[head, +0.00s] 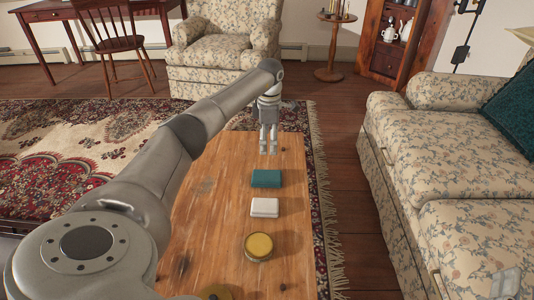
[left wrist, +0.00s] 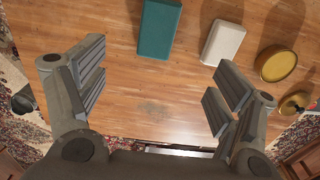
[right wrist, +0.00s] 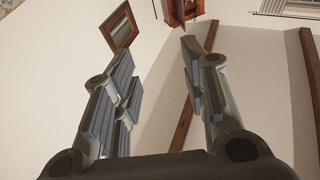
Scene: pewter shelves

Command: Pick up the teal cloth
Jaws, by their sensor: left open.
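The teal cloth (head: 267,178) looks like a flat folded block and lies on the wooden table (head: 215,240). It also shows at the top of the left wrist view (left wrist: 159,28), ahead of the fingers and slightly left of centre. My left gripper (head: 268,150) points down over the table's far end, beyond the cloth in the head view. In the left wrist view (left wrist: 155,85) its fingers are wide apart with nothing between them. My right gripper (right wrist: 157,85) shows only in its own wrist view, fingers apart and empty, facing walls and ceiling beams.
A white folded block (head: 264,207) lies just nearer than the cloth. A round yellow tin (head: 258,246) and another round yellowish item (head: 216,292) sit nearer still. A floral sofa (head: 450,180) stands right of the table, and a floral armchair (head: 222,45) stands beyond it.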

